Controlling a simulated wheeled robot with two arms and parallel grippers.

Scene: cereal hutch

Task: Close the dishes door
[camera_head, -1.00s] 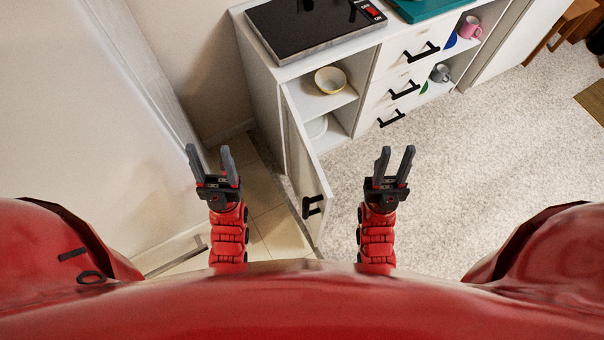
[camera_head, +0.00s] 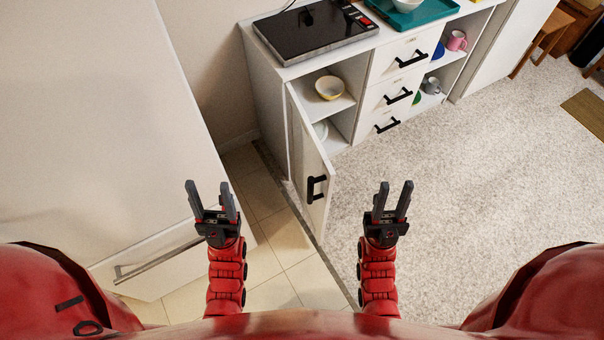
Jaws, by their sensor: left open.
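The white dishes door (camera_head: 307,150) stands swung open from the left side of the white hutch (camera_head: 268,95), jutting toward me. Its black handle (camera_head: 316,188) is on the near edge of its left face. Inside the open compartment, a yellow bowl (camera_head: 329,88) sits on the upper shelf and a white dish (camera_head: 320,130) is partly hidden by the door below. My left gripper (camera_head: 209,188) is open and empty, to the left of the door. My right gripper (camera_head: 393,190) is open and empty, to the right of the door. Neither touches it.
A black cooktop (camera_head: 312,32) and a teal tray (camera_head: 420,12) lie on the hutch top. Drawers with black handles (camera_head: 411,59) and a shelf with mugs (camera_head: 456,40) are right of the compartment. A white cabinet (camera_head: 110,130) fills the left. The carpet (camera_head: 470,170) at right is clear.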

